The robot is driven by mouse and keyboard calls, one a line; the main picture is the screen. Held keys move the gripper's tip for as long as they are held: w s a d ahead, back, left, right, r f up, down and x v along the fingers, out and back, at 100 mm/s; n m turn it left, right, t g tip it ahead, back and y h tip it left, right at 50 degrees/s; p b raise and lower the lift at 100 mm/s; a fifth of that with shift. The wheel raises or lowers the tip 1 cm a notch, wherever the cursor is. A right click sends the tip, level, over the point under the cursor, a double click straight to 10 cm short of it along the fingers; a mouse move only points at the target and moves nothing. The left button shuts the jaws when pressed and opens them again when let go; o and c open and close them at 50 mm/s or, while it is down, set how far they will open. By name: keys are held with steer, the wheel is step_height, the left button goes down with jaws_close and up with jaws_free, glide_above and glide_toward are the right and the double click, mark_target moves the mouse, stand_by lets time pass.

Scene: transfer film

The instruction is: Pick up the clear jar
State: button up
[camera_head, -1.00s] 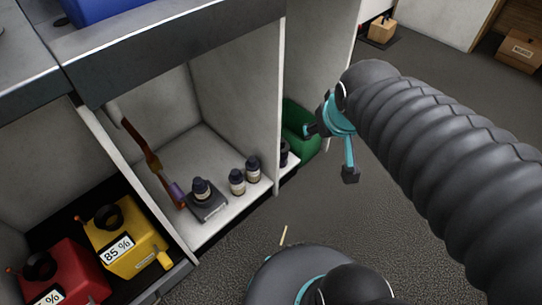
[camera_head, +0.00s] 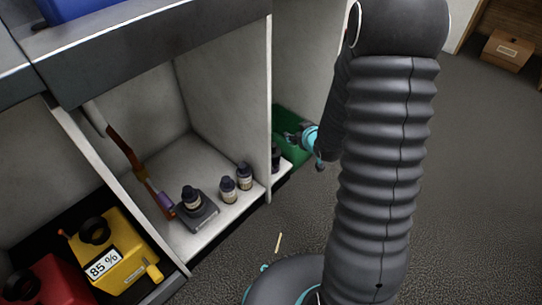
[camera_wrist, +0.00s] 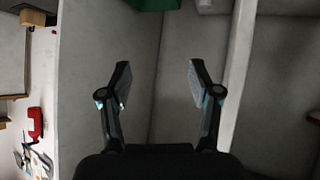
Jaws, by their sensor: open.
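I cannot make out a clear jar in either view. My gripper (camera_head: 300,137) reaches into the shelf bay on the right, beside a green bin (camera_head: 291,118). In the wrist view my gripper (camera_wrist: 160,78) is open, with nothing between its fingers and pale panels beyond. The green bin also shows at the top edge of the wrist view (camera_wrist: 150,4), ahead of the fingers. A small pale item (camera_wrist: 205,6) at that edge is cut off, and I cannot tell what it is.
Several dark bottles with pale labels (camera_head: 228,190) stand in the middle bay, one on a dark scale-like block (camera_head: 203,218). A partition (camera_head: 255,110) separates this bay from my gripper's bay. Yellow (camera_head: 125,255) and red (camera_head: 45,285) containers stand left. Open floor lies right.

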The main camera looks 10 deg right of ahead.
mark_target(274, 146)
step_height(274, 146, down, 12)
steer(key=s+a+t+y+b, duration=0.1)
steer(key=a+t+y, duration=0.1)
steer(key=y, duration=0.1)
steer(key=x, duration=1.3)
steer(key=shift+w+a, duration=0.1)
steer(key=shift+w, duration=0.1)
jaws_close()
